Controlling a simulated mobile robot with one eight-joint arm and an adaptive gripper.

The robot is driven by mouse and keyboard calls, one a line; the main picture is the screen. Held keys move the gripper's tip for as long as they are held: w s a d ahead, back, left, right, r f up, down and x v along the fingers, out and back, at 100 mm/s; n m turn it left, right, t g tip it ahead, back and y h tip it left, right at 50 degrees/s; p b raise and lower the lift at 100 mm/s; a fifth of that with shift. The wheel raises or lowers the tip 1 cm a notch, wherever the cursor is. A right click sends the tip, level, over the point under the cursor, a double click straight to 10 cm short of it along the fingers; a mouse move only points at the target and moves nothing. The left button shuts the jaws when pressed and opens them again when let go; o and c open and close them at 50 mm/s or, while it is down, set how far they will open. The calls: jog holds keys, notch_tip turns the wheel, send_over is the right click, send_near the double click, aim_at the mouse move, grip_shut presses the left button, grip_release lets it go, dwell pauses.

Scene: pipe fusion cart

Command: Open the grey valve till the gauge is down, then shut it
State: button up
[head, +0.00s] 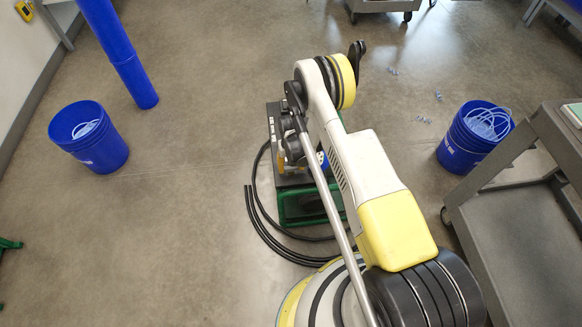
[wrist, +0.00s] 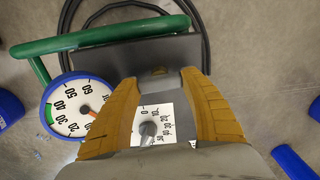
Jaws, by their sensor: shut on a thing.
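In the wrist view, my gripper (wrist: 160,85) has yellow-orange fingers that reach down on either side of a white scale plate (wrist: 167,112) with printed numbers. A small grey knob or pointer (wrist: 148,130) shows over this plate. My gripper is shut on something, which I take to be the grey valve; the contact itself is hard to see. The blue-rimmed gauge (wrist: 78,105) is to the left of the fingers. It has a white dial, a green band and an orange mark like a needle; its exact reading is unclear. In the head view, my arm hides most of the gripper and valve.
The cart has a green tray (head: 300,205) and a green tube handle (wrist: 110,37). Black hoses (head: 262,215) curve beside it. Blue buckets stand left (head: 90,140) and right (head: 470,140). A grey trolley (head: 520,235) is at right. Open floor lies to the left.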

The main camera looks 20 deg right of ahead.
dwell(0.4)
jog(key=o, duration=1.2)
jog(key=shift+r, duration=0.1)
notch_tip(320, 180, up, 12)
